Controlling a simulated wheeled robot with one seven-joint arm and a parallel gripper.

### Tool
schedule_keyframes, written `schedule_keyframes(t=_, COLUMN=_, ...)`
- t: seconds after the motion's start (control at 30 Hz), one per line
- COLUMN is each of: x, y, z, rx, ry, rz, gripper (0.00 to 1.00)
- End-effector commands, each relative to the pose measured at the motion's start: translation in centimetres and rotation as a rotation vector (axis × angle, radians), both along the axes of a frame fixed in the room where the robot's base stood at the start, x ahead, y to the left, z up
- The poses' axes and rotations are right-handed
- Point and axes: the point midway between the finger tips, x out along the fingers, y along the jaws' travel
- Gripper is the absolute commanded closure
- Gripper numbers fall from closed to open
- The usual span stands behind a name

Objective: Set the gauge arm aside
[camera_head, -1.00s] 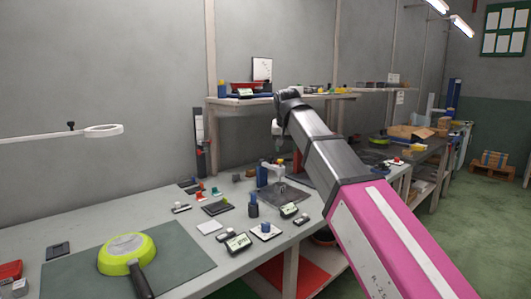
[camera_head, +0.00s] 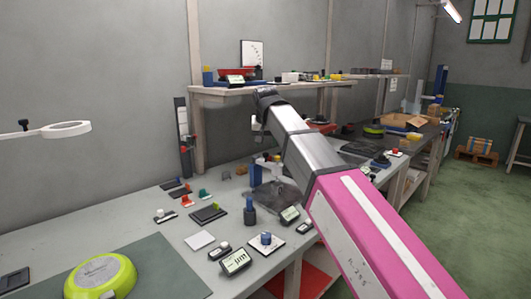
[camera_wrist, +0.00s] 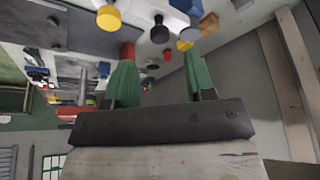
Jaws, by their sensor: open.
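I cannot tell for sure which thing is the gauge arm. A thin white arm with a flat ring (camera_head: 66,129) and a dark knob reaches in from the left edge of the head view, above the bench. A small blue-and-white stand (camera_head: 255,174) on the bench is partly hidden near my arm. My gripper is hidden behind my arm's far end in the head view. In the wrist view my gripper (camera_wrist: 160,82) shows two green fingers spread apart, with nothing held between them.
A lime-green pan (camera_head: 100,276) lies on a dark mat (camera_head: 165,265) at the lower left. Several gauges and small blocks crowd the grey bench, including a display box (camera_head: 236,262). A loaded shelf (camera_head: 225,91) stands behind. Green floor lies open at right.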

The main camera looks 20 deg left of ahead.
Motion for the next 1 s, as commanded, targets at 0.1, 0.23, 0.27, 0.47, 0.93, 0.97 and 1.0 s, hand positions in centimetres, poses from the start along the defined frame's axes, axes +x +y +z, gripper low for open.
schedule_keyframes(t=0.1, x=0.7, y=0.2, z=-1.9, rx=0.0, ry=0.001, rz=0.0, gripper=0.5)
schedule_keyframes(t=0.23, x=1.4, y=0.4, z=-3.4, rx=0.0, ry=0.001, rz=0.0, gripper=0.5)
schedule_keyframes(t=0.27, x=1.5, y=0.5, z=-3.7, rx=0.0, ry=0.001, rz=0.0, gripper=0.5)
schedule_keyframes(t=0.47, x=1.9, y=0.6, z=-4.9, rx=0.0, ry=0.0, rz=0.0, gripper=0.5)
schedule_keyframes(t=0.93, x=2.0, y=0.7, z=-5.1, rx=0.0, ry=0.0, rz=0.0, gripper=0.96)
schedule_keyframes(t=0.97, x=2.0, y=0.7, z=-5.1, rx=0.0, ry=0.0, rz=0.0, gripper=1.0)
schedule_keyframes(t=1.0, x=2.0, y=0.7, z=-5.1, rx=0.0, ry=0.0, rz=0.0, gripper=1.0)
